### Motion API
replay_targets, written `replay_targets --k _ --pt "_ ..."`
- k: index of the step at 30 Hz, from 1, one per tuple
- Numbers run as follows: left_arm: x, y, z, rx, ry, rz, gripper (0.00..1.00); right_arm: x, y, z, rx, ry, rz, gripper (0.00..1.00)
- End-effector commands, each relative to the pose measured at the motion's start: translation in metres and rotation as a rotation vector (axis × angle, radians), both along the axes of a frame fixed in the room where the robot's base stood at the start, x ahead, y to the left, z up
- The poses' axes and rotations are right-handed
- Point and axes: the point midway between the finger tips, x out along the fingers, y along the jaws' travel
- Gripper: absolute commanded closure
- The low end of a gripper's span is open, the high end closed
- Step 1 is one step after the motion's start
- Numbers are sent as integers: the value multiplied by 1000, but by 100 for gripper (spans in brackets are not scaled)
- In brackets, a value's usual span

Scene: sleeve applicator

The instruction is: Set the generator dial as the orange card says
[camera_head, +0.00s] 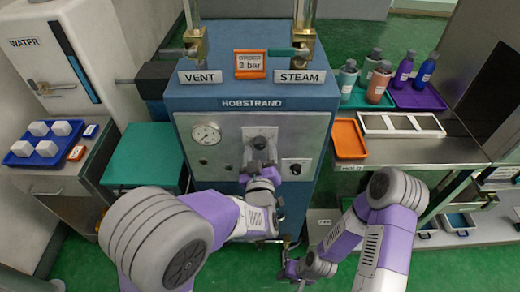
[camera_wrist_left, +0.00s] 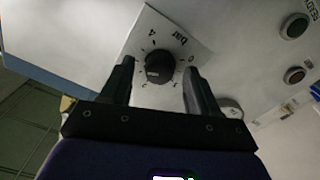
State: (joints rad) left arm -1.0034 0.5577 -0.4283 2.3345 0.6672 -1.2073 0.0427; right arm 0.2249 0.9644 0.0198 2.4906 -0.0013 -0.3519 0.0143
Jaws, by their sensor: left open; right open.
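The orange card (camera_head: 250,64) stands on top of the blue Hobstrand steam generator (camera_head: 185,97) and reads "ORDER 3 bar". The black round dial (camera_head: 260,143) is on the generator's grey front panel. In the left wrist view, the dial (camera_wrist_left: 160,67) sits on a pale plate marked "bar" with numbers around it; I cannot tell its exact setting. My left gripper (camera_head: 259,167) is open in front of the dial, its fingers on either side of it with gaps showing, not closed on it. My right gripper (camera_head: 291,270) is open, low in front of the generator, apart from the dial.
A round gauge (camera_head: 206,133) is left of the dial and a smaller black knob (camera_head: 295,168) is right of it. VENT (camera_head: 200,77) and STEAM (camera_head: 299,76) labels are on top. A teal-topped stand (camera_head: 145,154) is left; a steel table (camera_head: 405,151) with bottles is right.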

Motion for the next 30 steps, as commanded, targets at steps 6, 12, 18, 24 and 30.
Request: replay_targets --k 6,12,18,24,30 --pt "-37 -1 2 1 2 -4 39 0 0 8 0 0 0 57" --pt "-63 -1 1 0 0 -2 39 0 0 11 0 0 0 57" --pt "-70 0 0 0 0 0 39 0 0 12 0 0 0 57" --pt "-69 0 0 0 0 0 39 0 0 11 0 0 0 57" --pt "-69 0 0 0 0 0 39 0 0 12 0 0 0 57"
